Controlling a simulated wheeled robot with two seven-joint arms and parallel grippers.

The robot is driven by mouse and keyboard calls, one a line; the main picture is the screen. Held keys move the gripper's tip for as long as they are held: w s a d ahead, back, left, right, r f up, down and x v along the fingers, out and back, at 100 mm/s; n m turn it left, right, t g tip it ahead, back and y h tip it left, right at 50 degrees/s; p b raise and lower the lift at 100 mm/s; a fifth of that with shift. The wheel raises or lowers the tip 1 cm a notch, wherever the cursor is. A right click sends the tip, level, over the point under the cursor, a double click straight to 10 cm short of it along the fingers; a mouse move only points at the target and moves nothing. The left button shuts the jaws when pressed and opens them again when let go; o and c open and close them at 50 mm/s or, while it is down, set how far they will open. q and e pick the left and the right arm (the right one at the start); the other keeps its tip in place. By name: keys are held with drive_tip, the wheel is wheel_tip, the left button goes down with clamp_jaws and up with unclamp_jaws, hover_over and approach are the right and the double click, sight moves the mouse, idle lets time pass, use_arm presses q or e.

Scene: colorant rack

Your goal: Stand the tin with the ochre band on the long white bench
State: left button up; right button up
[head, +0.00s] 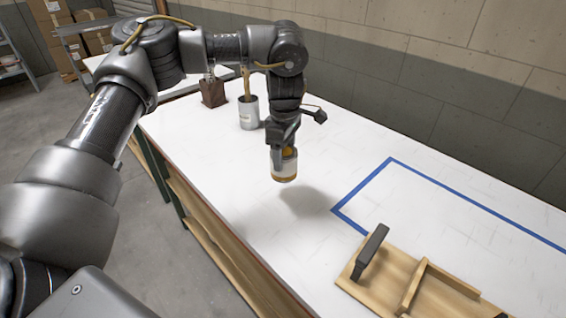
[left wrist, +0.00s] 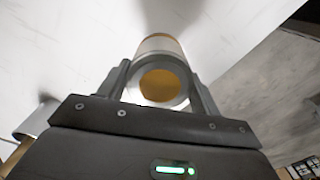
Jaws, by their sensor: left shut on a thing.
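The tin with the ochre band (head: 284,168) is in my left gripper (head: 284,150), which points down and is shut on it. The tin is close to upright and hangs above the long white bench (head: 230,190), with its shadow on the bench top below and to the right. In the left wrist view the tin (left wrist: 160,80) shows between the two fingers of my left gripper (left wrist: 165,85), with an ochre round end and a white-grey rim facing the camera. My right gripper is not in view.
A grey can with a wooden stick (head: 249,112) and a dark brown block (head: 213,93) stand behind on the bench. Blue tape (head: 390,160) marks an area at the right. A wooden board with a dark handle (head: 390,275) lies at the front right. Bench around the shadow is clear.

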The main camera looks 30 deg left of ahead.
use_arm(q)
drive_tip(key=f, duration=0.1)
drive_tip(key=w+a+f, duration=0.1)
drive_tip(key=w+f, duration=0.1)
drive_tip(key=shift+w+a+f, duration=0.15)
drive_tip(key=shift+a+f, duration=0.15)
drive_tip(key=shift+a, duration=0.05)
drive_tip(key=shift+w+a+f+p, duration=0.1)
drive_tip(key=shift+w+f+p, duration=0.1)
drive_tip(key=shift+p, duration=0.1)
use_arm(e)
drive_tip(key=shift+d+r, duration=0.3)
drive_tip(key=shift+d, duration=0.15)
use_arm(q)
drive_tip(key=shift+a+f, duration=0.1)
drive_tip(key=shift+f, duration=0.15)
wheel_tip(320, 180, down, 2)
drive_tip(key=shift+f+p, duration=0.1)
drive_tip(key=shift+p, duration=0.6)
drive_tip(key=shift+w+f, duration=0.1)
drive_tip(key=shift+f, duration=0.3)
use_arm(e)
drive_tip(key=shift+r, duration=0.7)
use_arm(q)
drive_tip(key=shift+f, duration=0.2)
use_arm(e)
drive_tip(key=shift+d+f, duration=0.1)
